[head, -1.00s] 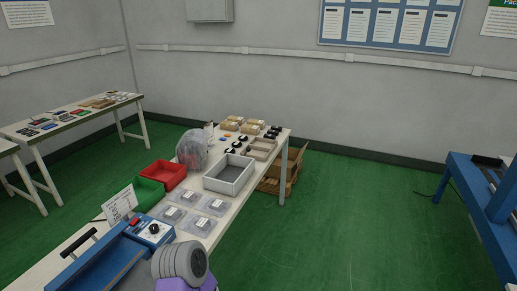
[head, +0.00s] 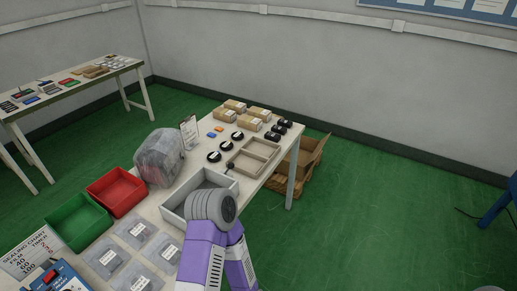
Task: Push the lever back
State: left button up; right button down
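The blue sealing machine (head: 62,281) is at the lower left corner of the head view, cut off by the frame edge. Its front panel with a red switch and part of a dark knob shows. No lever on it is visible in this view. One of my arms, purple with a grey round joint, rises from the bottom middle over the near end of the grey tray. Neither of my grippers can be seen, so whether they are open or shut is hidden.
Along the white table are a sealing chart (head: 29,254), green bin (head: 77,221), red bin (head: 116,191), clear bag (head: 159,157), grey tray (head: 172,210), several clear packets (head: 136,230), and a beige divided tray (head: 254,157). A cardboard box (head: 305,158) stands beyond its right edge.

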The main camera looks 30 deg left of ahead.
aim_at(230, 166)
jog(key=i, duration=1.05)
jog(key=u, duration=2.2)
